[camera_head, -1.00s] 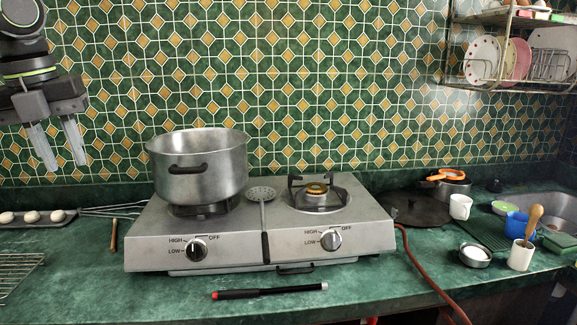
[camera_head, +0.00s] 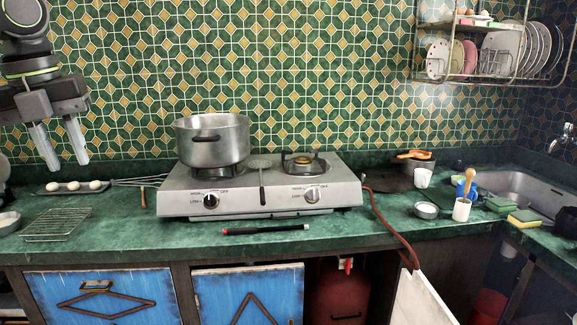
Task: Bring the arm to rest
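My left gripper (camera_head: 60,144) hangs at the upper left of the head view, pointing down. Its two pale fingers are apart with nothing between them. It is in front of the tiled wall and above the counter's left part, clear of everything. My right gripper is not in the picture. The gas hotplate (camera_head: 237,203) stands on the green counter (camera_head: 385,229). A metal pot (camera_head: 227,145) sits on its left burner, and the right burner (camera_head: 303,161) is bare. The left knob (camera_head: 211,201) and right knob (camera_head: 312,195) are on its front.
A black and red lighter-like stick (camera_head: 265,229) lies in front of the hotplate. A wire rack (camera_head: 57,224) and a tray of white round pieces (camera_head: 47,192) are at left. Cups, a bowl (camera_head: 426,210) and the sink (camera_head: 520,190) are at right. Below is a red gas cylinder (camera_head: 336,295).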

